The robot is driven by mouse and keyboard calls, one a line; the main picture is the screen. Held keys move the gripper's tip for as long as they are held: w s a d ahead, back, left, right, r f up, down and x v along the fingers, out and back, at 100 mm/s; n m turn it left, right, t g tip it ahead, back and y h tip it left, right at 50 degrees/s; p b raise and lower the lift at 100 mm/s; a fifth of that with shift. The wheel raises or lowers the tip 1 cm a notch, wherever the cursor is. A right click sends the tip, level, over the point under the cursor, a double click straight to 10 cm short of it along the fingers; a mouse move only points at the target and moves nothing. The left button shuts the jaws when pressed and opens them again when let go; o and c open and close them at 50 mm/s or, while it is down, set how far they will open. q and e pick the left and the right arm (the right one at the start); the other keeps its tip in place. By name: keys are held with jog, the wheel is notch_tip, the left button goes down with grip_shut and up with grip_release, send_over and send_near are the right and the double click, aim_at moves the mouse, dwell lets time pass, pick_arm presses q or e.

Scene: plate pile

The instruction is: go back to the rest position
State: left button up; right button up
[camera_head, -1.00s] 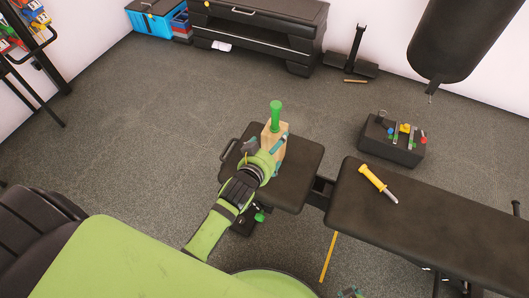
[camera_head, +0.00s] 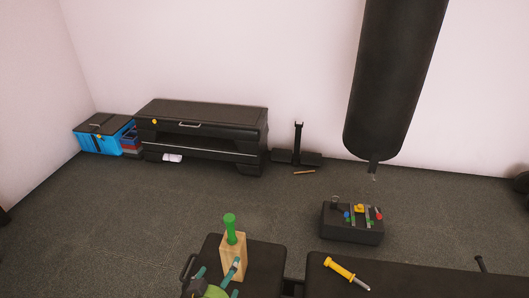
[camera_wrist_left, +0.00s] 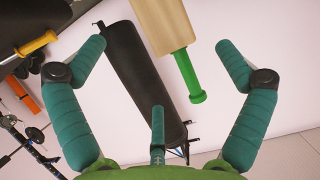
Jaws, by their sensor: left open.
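My left gripper (camera_head: 217,273) is at the bottom edge of the head view, with teal fingers and a green wrist. It is open and empty. A wooden block with a green handle on top (camera_head: 232,256) stands upright on the black bench pad (camera_head: 262,262), right beside the fingers. In the left wrist view the block (camera_wrist_left: 163,22) shows beyond the two spread fingers (camera_wrist_left: 162,48), with a visible gap to each. The lower part of my left arm is cut off in the head view. My right gripper is not in view.
A yellow-handled tool (camera_head: 342,271) lies on the longer bench pad (camera_head: 405,284) to the right. A black box with small coloured tools (camera_head: 352,229) stands on the floor behind.

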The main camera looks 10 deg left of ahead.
pick_arm(q)
jog(key=s+f+m+g+p, duration=0.1)
jog(key=s+f+g+p, duration=0.25)
jog(key=s+f, duration=0.4)
jog(key=s+f+m+g+p, duration=0.1)
jog(key=s+f+g+p, duration=0.3)
jog(key=f, duration=0.7)
jog(key=s+a+f+g+p, duration=0.2)
jog(key=s+f+p, duration=0.1)
jog(key=s, duration=0.8)
jog(key=s+a+f+g+p, duration=0.2)
jog(key=s+a+f+p, duration=0.1)
jog(key=s, duration=0.8)
jog(key=shift+s+f+g+p, duration=0.15)
jog(key=shift+s+g+p, duration=0.2)
jog(key=shift+p, duration=0.05)
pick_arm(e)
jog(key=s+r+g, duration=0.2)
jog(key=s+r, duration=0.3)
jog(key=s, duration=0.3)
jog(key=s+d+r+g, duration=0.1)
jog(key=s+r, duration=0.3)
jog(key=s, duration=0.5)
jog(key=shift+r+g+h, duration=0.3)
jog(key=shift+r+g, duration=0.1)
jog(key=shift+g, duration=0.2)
pick_arm(q)
jog(key=shift+a, duration=0.1)
